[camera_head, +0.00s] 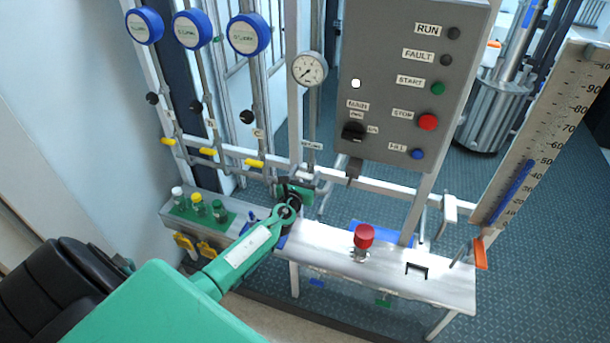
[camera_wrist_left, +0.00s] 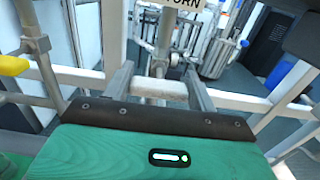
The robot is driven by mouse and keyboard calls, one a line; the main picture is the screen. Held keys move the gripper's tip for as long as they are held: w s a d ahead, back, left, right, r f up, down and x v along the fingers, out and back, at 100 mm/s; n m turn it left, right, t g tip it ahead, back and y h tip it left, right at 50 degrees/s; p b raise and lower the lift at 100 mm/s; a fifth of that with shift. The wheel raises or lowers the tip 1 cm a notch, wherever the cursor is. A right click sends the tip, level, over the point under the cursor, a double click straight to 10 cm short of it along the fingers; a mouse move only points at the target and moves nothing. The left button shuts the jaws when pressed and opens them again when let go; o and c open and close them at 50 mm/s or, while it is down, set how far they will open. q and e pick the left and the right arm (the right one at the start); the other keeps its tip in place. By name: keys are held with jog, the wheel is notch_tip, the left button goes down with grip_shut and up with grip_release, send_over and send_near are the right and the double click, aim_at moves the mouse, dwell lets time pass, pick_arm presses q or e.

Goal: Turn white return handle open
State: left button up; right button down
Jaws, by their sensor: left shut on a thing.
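The white return handle (camera_wrist_left: 160,88) shows in the left wrist view as a pale bar below a label ending in "TURN" (camera_wrist_left: 184,4). My left gripper (camera_wrist_left: 160,87) has its two grey fingers at either end of this bar and is shut on it. In the head view my left gripper (camera_head: 305,178) is at the pipe below the pressure gauge (camera_head: 309,69), under a small label (camera_head: 312,146). There the gripper and wrist hide most of the handle. My right gripper is not in view.
A grey control panel (camera_head: 400,120) with buttons stands right of my gripper. Yellow valve handles (camera_head: 207,151) line the pipes at left. A metal shelf (camera_head: 330,262) with a red knob (camera_head: 363,236) lies below. A scale board (camera_head: 540,135) stands at right.

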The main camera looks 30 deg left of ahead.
pick_arm(q)
jog(key=shift+f, duration=0.1)
jog(key=n+b, duration=0.2)
jog(key=n, duration=0.1)
jog(key=shift+a+f+n, duration=0.1)
jog(key=shift+n, duration=0.2)
jog(key=n+b, duration=0.3)
jog(key=n, duration=0.2)
jog(key=shift+a+n, duration=0.1)
jog(key=shift+n, duration=0.2)
jog(key=n+b, duration=0.1)
jog(key=n, duration=0.3)
jog(key=shift+f+b, duration=0.15)
jog(key=shift+b, duration=0.2)
jog(key=n+b, duration=0.1)
jog(key=n, duration=0.3)
jog(key=shift+n, duration=0.5)
jog(key=o, duration=1)
jog(key=shift+s+a, duration=0.1)
jog(key=shift+s, duration=0.1)
